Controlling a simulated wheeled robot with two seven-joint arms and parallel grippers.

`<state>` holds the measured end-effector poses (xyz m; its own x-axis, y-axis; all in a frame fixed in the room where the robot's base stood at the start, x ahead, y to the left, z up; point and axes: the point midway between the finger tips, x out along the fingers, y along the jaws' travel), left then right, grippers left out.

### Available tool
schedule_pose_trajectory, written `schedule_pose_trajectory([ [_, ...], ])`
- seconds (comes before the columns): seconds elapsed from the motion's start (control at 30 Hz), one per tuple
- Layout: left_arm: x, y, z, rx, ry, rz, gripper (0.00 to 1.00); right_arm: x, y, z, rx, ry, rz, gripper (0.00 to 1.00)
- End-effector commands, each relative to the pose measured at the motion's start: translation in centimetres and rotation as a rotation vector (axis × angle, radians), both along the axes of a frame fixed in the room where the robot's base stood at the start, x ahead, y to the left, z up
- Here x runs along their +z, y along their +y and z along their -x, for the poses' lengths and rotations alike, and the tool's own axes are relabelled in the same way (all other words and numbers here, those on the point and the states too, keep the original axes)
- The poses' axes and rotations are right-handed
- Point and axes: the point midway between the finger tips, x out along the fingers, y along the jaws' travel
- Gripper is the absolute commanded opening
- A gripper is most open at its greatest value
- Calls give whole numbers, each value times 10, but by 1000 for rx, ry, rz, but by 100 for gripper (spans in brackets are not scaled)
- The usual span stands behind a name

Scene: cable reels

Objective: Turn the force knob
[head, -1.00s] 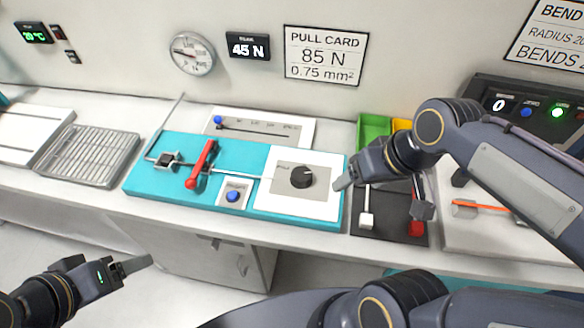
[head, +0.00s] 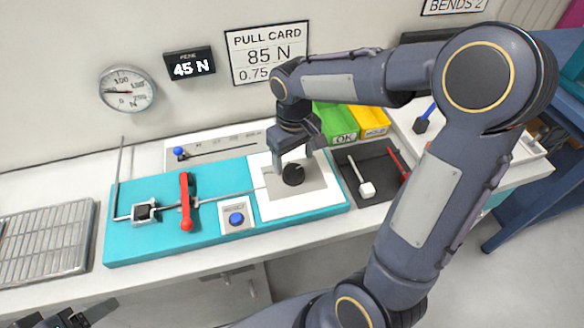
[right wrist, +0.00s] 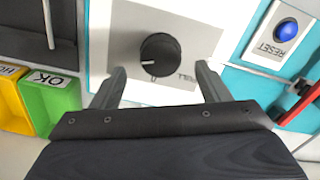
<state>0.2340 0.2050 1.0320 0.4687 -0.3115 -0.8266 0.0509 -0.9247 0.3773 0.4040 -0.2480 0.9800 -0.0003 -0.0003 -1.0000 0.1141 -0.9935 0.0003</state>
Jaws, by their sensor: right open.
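The force knob (head: 293,174) is a round black dial with a pale pointer line, on a grey and white panel (head: 318,203) at the right end of the teal pull fixture (head: 150,246). My right gripper (head: 296,158) is open and points down over the knob. In the right wrist view the knob (right wrist: 160,55) lies ahead of and between the two spread fingers (right wrist: 160,82), with no finger seen touching it. My left gripper (head: 72,318) is at the bottom left edge of the head view, away from the fixture and only partly visible.
The red lever (head: 186,205) and blue reset button (head: 237,218) are left of the knob. Green (head: 336,122) and yellow (head: 370,121) bins stand behind, and a dark tool tray (head: 350,185) is to the right. The display (head: 190,64) reads 45 N; the card (head: 268,50) says 85 N.

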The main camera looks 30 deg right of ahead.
Motion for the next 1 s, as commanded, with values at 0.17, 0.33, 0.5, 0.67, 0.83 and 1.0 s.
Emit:
schedule_pose_trajectory([
  [0.17, 0, 0, 0, 0, 0, 0, 69, -27, 0, 1, -1, 3, -1, 69],
  [0.33, 0, 0, 0, 0, 0, 0, 69, -40, 0, 1, 0, 1, -1, 69],
  [0.5, 0, 0, 0, 0, 0, 0, 69, -42, 0, 0, -1, -1, 0, 69],
  [0.67, 0, 0, 0, 0, 0, 0, 69, -41, 0, 0, -1, -1, -1, 63],
  [0.83, 0, 0, 0, 0, 0, 0, 69, -41, 0, 0, -1, -1, -1, 40],
  [1.0, 0, 0, 0, 0, 0, 0, 69, -41, 0, 0, -1, -1, -1, 24],
])
